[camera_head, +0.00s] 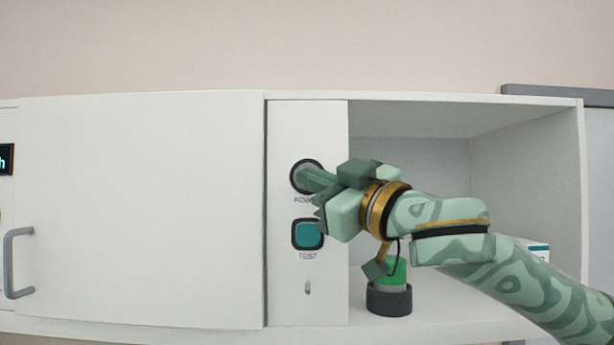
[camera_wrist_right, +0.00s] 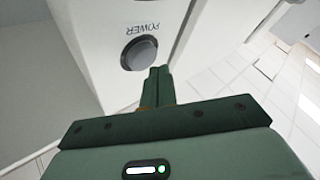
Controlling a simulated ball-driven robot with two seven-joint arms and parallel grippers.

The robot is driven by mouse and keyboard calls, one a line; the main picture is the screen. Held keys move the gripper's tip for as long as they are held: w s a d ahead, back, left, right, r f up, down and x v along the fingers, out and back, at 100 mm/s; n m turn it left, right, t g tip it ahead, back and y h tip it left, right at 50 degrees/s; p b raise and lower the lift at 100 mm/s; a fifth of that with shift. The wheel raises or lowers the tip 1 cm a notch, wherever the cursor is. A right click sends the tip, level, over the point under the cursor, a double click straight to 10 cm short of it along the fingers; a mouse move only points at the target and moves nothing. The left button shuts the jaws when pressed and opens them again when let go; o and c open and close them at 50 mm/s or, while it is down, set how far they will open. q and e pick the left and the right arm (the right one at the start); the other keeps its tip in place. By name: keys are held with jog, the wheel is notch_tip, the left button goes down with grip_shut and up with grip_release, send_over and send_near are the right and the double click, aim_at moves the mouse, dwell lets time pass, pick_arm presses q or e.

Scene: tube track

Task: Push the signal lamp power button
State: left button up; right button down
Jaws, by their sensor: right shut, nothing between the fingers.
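The round grey power button (camera_head: 297,178) has a dark rim and sits near the top of the white panel (camera_head: 285,250), above the partly covered POWER label. In the right wrist view the whole button (camera_wrist_right: 141,54) shows, with its label upside down. My right gripper (camera_head: 308,174) is shut and empty, its fingertips overlapping the button's right part in the head view. In the right wrist view the fingertips (camera_wrist_right: 159,70) lie beside the button's rim. I cannot tell whether they touch it. A green-topped lamp (camera_head: 396,271) on a dark base stands in the open compartment. My left gripper is not in view.
A teal square TEST button (camera_head: 308,234) is just below on the same panel. A small slot (camera_head: 308,288) is lower still. A closed white door (camera_head: 150,210) with a grey handle (camera_head: 10,263) is at left. The open compartment (camera_head: 420,155) is behind my right arm.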

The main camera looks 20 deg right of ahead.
jog(key=shift+w, duration=0.25)
jog(key=shift+w+d, duration=0.2)
jog(key=shift+w, duration=0.3)
dwell(0.7)
jog(key=shift+s, duration=0.1)
jog(key=shift+s+a, duration=0.25)
jog(key=shift+s, duration=0.6)
jog(key=shift+s, duration=0.1)
jog(key=s, duration=0.1)
jog(key=s+a, duration=0.1)
jog(key=s, duration=0.3)
jog(key=shift+s+a, duration=0.25)
jog(key=shift+a, duration=0.1)
jog(key=shift+f, duration=0.1)
